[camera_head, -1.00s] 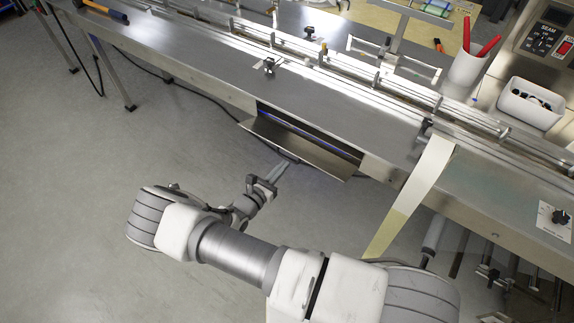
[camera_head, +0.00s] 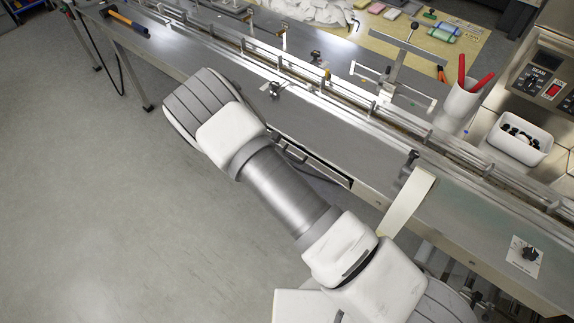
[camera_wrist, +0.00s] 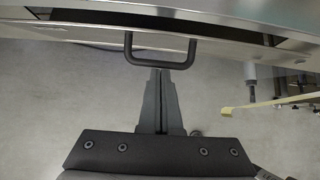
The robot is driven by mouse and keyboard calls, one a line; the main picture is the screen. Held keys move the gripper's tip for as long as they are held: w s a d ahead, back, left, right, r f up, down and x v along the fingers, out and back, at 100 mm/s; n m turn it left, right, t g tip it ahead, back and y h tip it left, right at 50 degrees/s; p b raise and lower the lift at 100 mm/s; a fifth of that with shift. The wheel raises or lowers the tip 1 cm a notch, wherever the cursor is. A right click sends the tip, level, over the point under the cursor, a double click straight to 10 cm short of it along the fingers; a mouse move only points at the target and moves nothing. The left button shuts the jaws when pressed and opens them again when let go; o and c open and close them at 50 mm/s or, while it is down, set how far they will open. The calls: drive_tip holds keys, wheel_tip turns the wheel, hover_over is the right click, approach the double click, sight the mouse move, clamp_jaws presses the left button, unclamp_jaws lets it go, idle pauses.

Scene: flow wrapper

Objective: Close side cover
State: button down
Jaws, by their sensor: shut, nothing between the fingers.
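The side cover (camera_wrist: 90,27) is a metal panel on the front side of the machine, seen nearly edge-on at the top of the wrist view. A dark gap (camera_wrist: 150,18) shows between it and the frame above. Its black U-shaped handle (camera_wrist: 160,64) sticks out toward me. My gripper (camera_wrist: 160,72) is shut and empty, with its fingertips at the handle's outer bar; I cannot tell whether they touch. In the head view my arm hides the gripper and most of the cover, and a dark slot (camera_head: 325,172) shows along the machine's side.
The machine's long metal table (camera_head: 225,78) runs diagonally across the head view. A pale film strip (camera_head: 408,203) hangs over its front edge, right of the opening. A white cup with red pens (camera_head: 463,97) and a white bin (camera_head: 520,135) stand at right. Floor at left is clear.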

sight(297, 149)
drive_tip(key=shift+g+y, duration=0.4)
drive_tip(key=shift+g, duration=0.1)
drive_tip(key=shift+w+d+r, duration=0.55)
drive_tip(key=shift+w+r, duration=0.2)
drive_tip(key=shift+w, duration=0.05)
drive_tip(key=shift+w+d+r, duration=0.55)
drive_tip(key=shift+w+r, duration=0.15)
drive_tip(key=shift+w, duration=0.1)
drive_tip(key=shift+d, duration=0.1)
